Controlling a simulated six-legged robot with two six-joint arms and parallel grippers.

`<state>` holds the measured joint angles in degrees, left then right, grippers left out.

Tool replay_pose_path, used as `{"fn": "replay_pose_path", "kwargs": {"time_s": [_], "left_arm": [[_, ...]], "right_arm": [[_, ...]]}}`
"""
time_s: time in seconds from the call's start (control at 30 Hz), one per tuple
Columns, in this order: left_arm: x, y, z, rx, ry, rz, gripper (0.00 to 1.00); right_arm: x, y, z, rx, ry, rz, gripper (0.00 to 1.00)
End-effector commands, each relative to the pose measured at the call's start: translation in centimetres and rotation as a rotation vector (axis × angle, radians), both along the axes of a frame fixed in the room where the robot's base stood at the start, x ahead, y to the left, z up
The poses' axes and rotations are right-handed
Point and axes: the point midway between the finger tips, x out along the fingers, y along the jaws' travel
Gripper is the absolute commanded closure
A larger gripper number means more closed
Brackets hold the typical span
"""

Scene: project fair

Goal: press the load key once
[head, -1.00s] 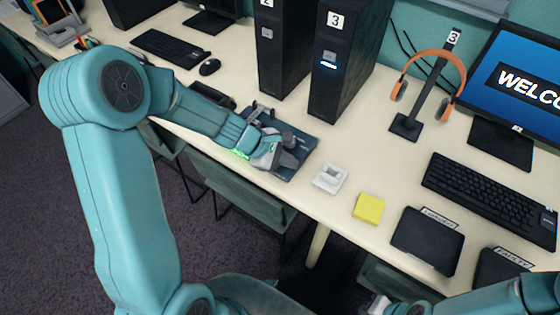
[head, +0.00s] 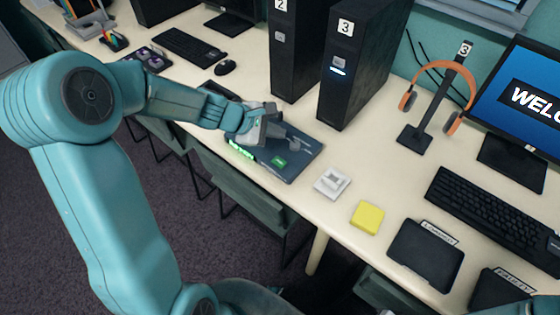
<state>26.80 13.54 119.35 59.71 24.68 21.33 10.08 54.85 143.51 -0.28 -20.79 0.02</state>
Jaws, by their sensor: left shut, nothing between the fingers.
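A dark flat device (head: 292,167) lies near the table's front edge, with a small green key or label (head: 279,161) on its top. I cannot read any marking on it, so I cannot tell for sure that it is the load key. A bright green lit strip (head: 241,150) shows at the device's left front side. The gripper hides part of the device. My right gripper is not in view.
Black computer towers (head: 357,65) stand behind the device. A white square block (head: 332,183) and a yellow block (head: 367,216) lie to its right. Black labelled trays (head: 425,256), a headset stand (head: 425,130) and a keyboard (head: 490,205) are further right.

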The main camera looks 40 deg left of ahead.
Motion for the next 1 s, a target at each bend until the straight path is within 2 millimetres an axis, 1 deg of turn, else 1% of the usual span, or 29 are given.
{"fn": "replay_pose_path", "kwargs": {"time_s": [0.2,0.37,0.57,0.83,0.9,1.0], "left_arm": [[0.0,-0.1,-0.1,-0.001,0.0,0.001,1.0],[0.0,-0.2,-1.0,-0.001,0.002,0.001,1.0],[0.0,-0.3,-3.3,-0.001,0.002,0.001,1.0],[0.0,-0.3,-7.5,-0.001,0.001,0.003,1.0],[0.0,-0.3,-8.2,0.0,0.001,0.002,1.0],[0.0,-0.3,-8.8,-0.001,0.001,0.001,1.0]], "right_arm": [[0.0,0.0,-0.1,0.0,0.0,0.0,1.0],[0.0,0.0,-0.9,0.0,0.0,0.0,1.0],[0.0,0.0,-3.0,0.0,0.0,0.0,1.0],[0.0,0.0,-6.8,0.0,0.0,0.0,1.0],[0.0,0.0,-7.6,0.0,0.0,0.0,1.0],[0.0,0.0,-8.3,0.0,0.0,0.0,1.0]]}}
